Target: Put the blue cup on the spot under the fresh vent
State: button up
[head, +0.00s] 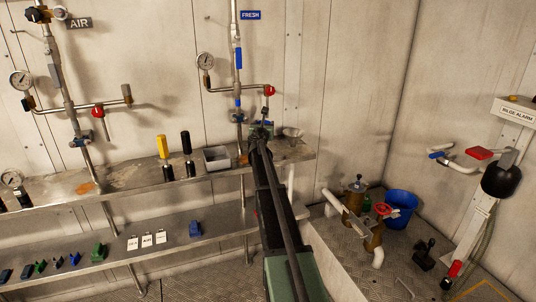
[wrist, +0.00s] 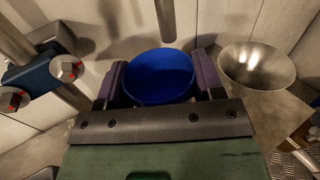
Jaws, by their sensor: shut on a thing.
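The blue cup (wrist: 160,80) is between the two fingers of my gripper (wrist: 162,84) in the wrist view, its open mouth showing. My gripper is shut on it. A grey vertical pipe end (wrist: 166,20) shows just above the cup's far rim. In the head view my gripper (head: 261,131) is at the back shelf, below the FRESH sign (head: 250,15) and the fresh line's red-handled outlet (head: 269,91). The cup is hidden there by my arm. The spot under the vent is hidden in both views, and I cannot tell whether the cup touches the shelf.
A metal bowl (wrist: 257,66) stands close right of my gripper. In the head view a grey tray (head: 216,158) and dark and yellow bottles (head: 163,147) stand left on the shelf (head: 130,180). A blue bucket (head: 400,204) is at lower right.

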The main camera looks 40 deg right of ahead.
jog(key=shift+m+g, duration=0.3)
jog(key=r+p, duration=0.1)
jog(key=r, duration=0.1)
jog(key=d+r+p, duration=0.1)
jog(key=shift+d+r, duration=0.15)
jog(key=shift+r, duration=0.25)
jog(key=shift+d+r+h+p, duration=0.3)
jog(key=shift+p, duration=0.1)
notch_tip(320, 180, down, 11)
jog(key=b, duration=1)
jog(key=shift+r+b, duration=0.1)
jog(key=shift+b, duration=0.3)
jog(key=shift+r, duration=0.25)
jog(key=shift+f, duration=0.15)
jog(key=o, duration=0.9)
